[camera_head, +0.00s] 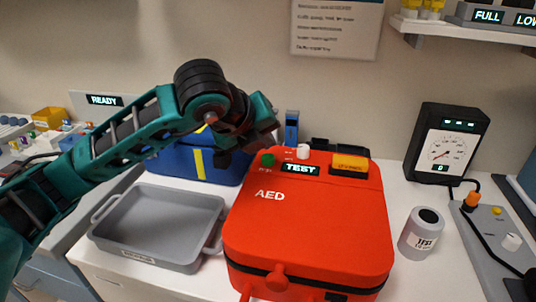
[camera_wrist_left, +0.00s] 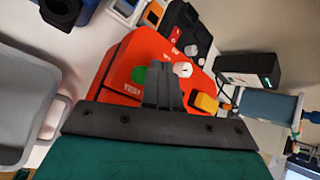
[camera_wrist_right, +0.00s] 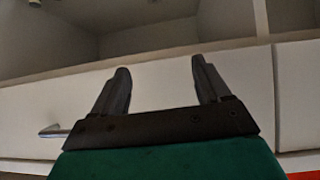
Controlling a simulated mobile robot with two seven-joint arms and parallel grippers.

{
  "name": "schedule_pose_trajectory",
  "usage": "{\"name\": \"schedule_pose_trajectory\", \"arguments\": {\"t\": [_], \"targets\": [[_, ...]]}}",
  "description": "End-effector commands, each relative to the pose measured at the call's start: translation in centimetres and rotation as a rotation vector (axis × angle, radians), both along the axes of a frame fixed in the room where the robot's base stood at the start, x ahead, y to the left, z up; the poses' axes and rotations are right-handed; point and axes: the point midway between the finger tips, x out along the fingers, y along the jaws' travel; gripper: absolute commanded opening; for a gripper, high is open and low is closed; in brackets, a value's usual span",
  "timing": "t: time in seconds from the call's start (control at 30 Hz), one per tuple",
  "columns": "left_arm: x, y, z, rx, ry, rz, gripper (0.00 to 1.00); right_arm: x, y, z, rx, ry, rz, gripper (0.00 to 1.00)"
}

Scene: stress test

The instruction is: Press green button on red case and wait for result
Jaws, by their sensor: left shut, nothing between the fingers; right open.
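The red AED case (camera_head: 305,225) stands on the white counter in the head view. The green button (camera_head: 267,159) is at its top left, beside a small display (camera_head: 300,168) reading TEST. The green button also shows in the left wrist view (camera_wrist_left: 139,75), just left of the fingers. My right gripper (camera_wrist_right: 159,72) is open and empty before a white cabinet front.
A grey tray (camera_head: 150,258) sits left of the case, with a blue box (camera_head: 185,165) behind. A grey cylinder (camera_head: 421,234) labelled TEST stands to the right. A dial meter (camera_head: 446,145) and a cabled grey panel (camera_head: 490,225) are further right.

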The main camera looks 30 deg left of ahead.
Motion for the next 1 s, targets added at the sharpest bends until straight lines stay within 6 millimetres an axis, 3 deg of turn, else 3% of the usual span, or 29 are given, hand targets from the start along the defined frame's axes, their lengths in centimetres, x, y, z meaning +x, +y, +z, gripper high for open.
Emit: {"name": "schedule_pose_trajectory", "arguments": {"t": [0.57, 1.0], "targets": [[0.0, 0.0, 5.0, -0.001, -0.002, -0.001, 0.00, 0.0, 0.0, 2.9, 0.000, 0.000, 0.000, 0.76], [0.0, 0.0, 5.0, -0.001, -0.001, -0.001, 0.00, 0.0, 0.0, 2.8, 0.000, 0.001, 0.000, 0.76]]}}
